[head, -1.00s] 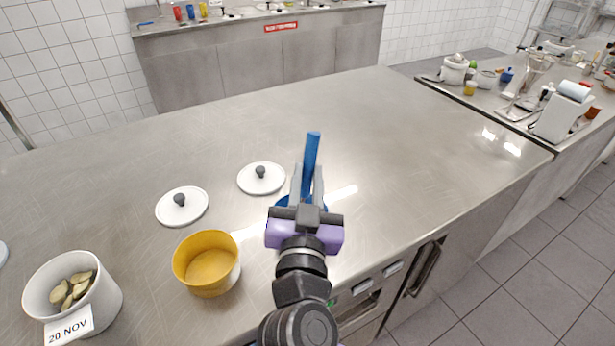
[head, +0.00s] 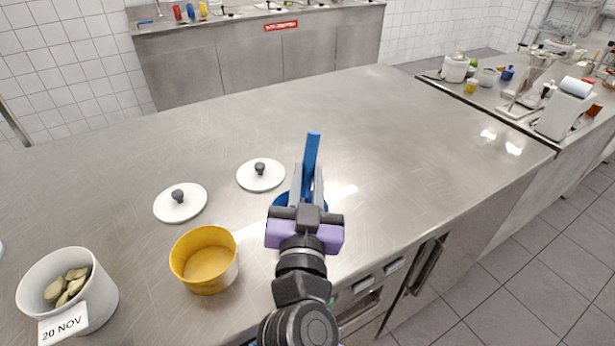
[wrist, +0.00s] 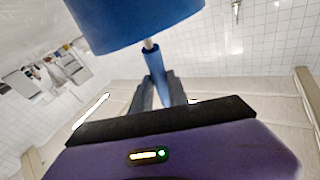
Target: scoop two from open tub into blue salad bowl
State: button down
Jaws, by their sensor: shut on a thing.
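My gripper (head: 312,190) is shut on the blue handle (head: 312,152) of a scoop, whose end points up over the counter. In the wrist view a short metal rod joins the handle (wrist: 154,65) to a broad blue head (wrist: 140,22). A blue rounded edge (head: 279,200) shows around my gripper in the head view; I cannot tell whether it is the scoop head or a blue bowl behind. No other blue bowl is visible. A white open tub (head: 101,298) labelled "20 NOV" holds several pale slices at lower left. A yellow open tub (head: 231,265) beside it looks empty.
Two white lids with dark knobs, one (head: 166,212) left and one (head: 246,182) nearer my gripper, lie flat behind the tubs. The steel counter (head: 400,130) is clear at the back and right. A cluttered side counter (head: 440,86) stands at right.

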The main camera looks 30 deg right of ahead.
jog(key=shift+f+b, duration=0.7)
jog(key=shift+b, duration=0.2)
dwell(1.7)
notch_tip(320, 180, up, 12)
jog(key=p, duration=0.7)
dwell(0.3)
